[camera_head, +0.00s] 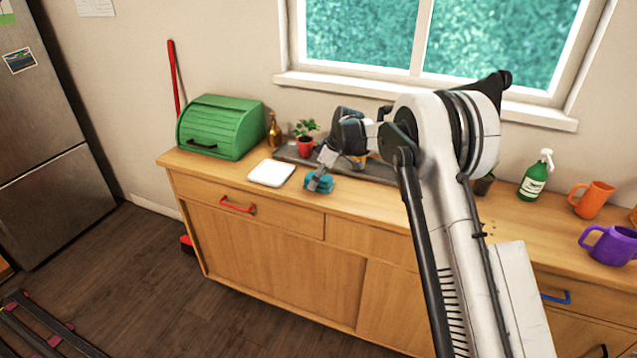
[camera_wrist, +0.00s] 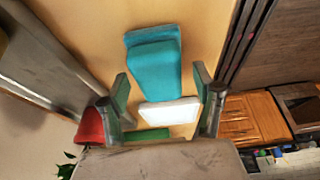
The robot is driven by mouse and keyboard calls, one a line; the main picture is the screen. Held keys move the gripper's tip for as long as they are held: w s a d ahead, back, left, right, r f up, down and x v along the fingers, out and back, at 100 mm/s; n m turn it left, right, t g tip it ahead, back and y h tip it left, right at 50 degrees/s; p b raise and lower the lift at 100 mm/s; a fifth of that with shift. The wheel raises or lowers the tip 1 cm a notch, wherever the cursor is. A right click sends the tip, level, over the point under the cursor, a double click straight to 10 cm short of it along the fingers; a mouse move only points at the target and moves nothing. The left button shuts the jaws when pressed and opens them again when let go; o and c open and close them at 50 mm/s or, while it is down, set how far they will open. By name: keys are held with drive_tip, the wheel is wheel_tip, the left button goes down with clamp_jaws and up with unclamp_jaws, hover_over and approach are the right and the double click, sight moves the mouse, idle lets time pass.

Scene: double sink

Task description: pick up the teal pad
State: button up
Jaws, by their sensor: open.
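The teal pad (camera_head: 320,187) lies on the wooden counter near its front edge, right of a white square board (camera_head: 271,173). In the wrist view the pad (camera_wrist: 154,70) looks like two stacked teal layers, slightly offset. My gripper (camera_head: 319,178) points down at the pad and partly covers it in the head view. In the wrist view my gripper (camera_wrist: 160,73) is open, one finger on each side of the pad's line, with gaps to both. Nothing is held. I cannot tell the exact height of the fingertips above the pad.
A red plant pot (camera_head: 305,146) and a gold bottle (camera_head: 274,130) stand behind, by a grey tray (camera_head: 290,154). A green bread box (camera_head: 222,127) is at the left. A green spray bottle (camera_head: 535,178), orange mug (camera_head: 592,199) and purple mug (camera_head: 610,242) stand far right.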

drive_tip(key=c, duration=1.2)
drive_tip(key=shift+r, duration=0.55)
wheel_tip(320, 180, up, 3)
drive_tip(key=shift+f, duration=0.15)
drive_tip(key=s+a+r, duration=0.3)
drive_tip(key=s+a, duration=0.1)
drive_tip(key=s+a+r, duration=0.4)
drive_tip(key=shift+s+a+r+b, duration=0.1)
drive_tip(key=shift+s+r+b, duration=0.05)
drive_tip(key=shift+b, duration=0.2)
